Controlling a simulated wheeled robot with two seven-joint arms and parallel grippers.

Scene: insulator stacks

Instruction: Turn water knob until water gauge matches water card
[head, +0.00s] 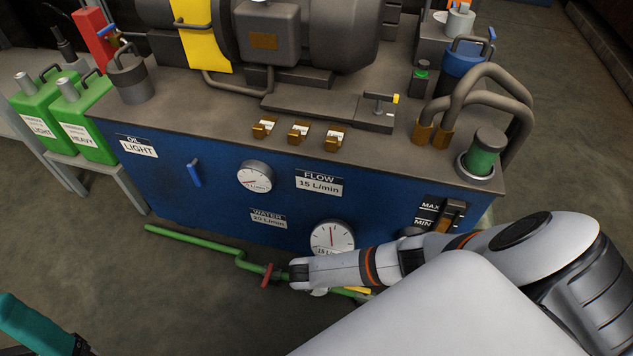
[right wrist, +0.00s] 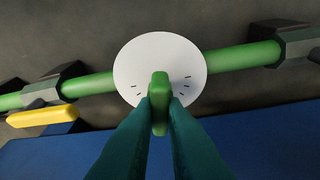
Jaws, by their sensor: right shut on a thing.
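My right gripper (right wrist: 160,110) is shut on a green knob (right wrist: 159,88), its two teal fingers on either side of it. The knob stands in front of a white disc (right wrist: 132,62) with small tick marks on a green pipe. In the head view my arm mostly hides this gripper and knob. The water card (head: 268,218) on the blue panel seems to read 20 L/min. A large round gauge (head: 332,238) to its lower right has nearly upright needles; its small text is hard to read. My left gripper (head: 35,325) is partly visible at the lower left corner.
A smaller gauge (head: 255,177) and a flow card (head: 319,184) reading 15 L/min are above. A red valve handle (head: 268,276) sits on the green pipe (head: 200,240). A yellow handle (right wrist: 43,117) is left of the disc.

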